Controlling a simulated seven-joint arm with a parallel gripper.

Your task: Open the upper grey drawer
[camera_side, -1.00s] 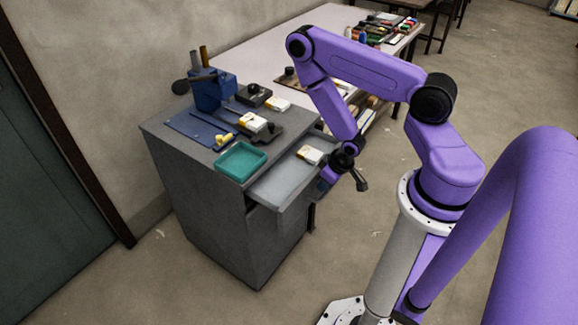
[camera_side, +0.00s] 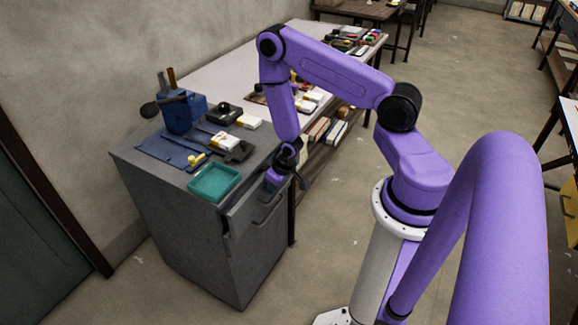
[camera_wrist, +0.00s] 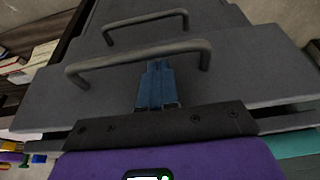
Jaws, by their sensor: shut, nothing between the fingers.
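The upper grey drawer (camera_side: 243,204) is in the grey cabinet (camera_side: 170,210). It is nearly shut, with its front standing slightly proud of the cabinet and a narrow gap behind it. Its bar handle (camera_wrist: 100,64) shows large in the wrist view. My gripper (camera_side: 272,184) is at the drawer's upper front, pointing down. In the wrist view its blue fingers (camera_wrist: 158,82) are together and empty, beside the handle bar on the drawer-top side. I cannot tell whether they touch the handle or the front. The drawer's inside is mostly hidden.
A lower handle (camera_wrist: 146,27) sits below the upper one. A teal tray (camera_side: 214,182), a blue device (camera_side: 183,113) and white-and-yellow boxes (camera_side: 225,141) are on the cabinet top. A long table (camera_side: 240,68) with small goods stands behind. Floor in front is clear.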

